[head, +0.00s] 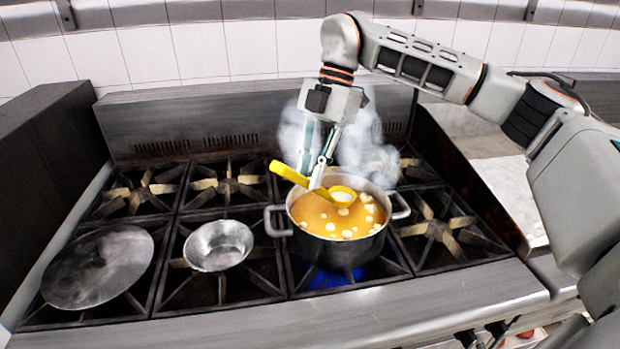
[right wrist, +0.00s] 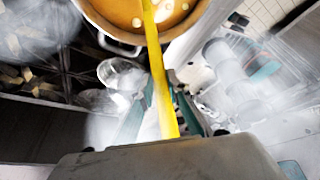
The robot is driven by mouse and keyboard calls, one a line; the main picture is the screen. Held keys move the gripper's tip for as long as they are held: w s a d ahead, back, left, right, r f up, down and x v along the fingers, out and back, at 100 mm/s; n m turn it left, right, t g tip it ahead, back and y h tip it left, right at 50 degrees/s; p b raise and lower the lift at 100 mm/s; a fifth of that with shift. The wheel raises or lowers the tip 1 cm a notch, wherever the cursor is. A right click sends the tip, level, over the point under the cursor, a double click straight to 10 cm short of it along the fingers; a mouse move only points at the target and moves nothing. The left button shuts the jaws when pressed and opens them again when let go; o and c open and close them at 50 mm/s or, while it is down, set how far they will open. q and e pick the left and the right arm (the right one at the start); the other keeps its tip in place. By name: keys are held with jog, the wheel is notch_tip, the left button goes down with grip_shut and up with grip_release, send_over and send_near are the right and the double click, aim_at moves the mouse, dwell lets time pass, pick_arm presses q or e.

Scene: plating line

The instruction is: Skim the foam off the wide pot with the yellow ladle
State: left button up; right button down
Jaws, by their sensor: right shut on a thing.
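The wide pot (head: 345,247) stands on a burner with a blue flame under it. It holds orange broth with several pale foam blobs floating mostly at the right and front. My right gripper (head: 318,180) is above the pot and shut on the handle of the yellow ladle (head: 290,174). The ladle's bowl (head: 342,195) is over the broth inside the pot's rim; I cannot tell how deep it sits. In the right wrist view the yellow handle (right wrist: 160,90) runs from between the fingers up to the pot (right wrist: 90,12). My left gripper is not in view.
A metal bowl (head: 219,245) stands on the burner grate left of the pot. A round lid (head: 98,267) lies on the front left grate. Steam (head: 365,150) rises behind the pot. The burner grate (head: 440,230) right of the pot is free.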

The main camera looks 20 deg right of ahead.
jog(key=shift+r, duration=3.7)
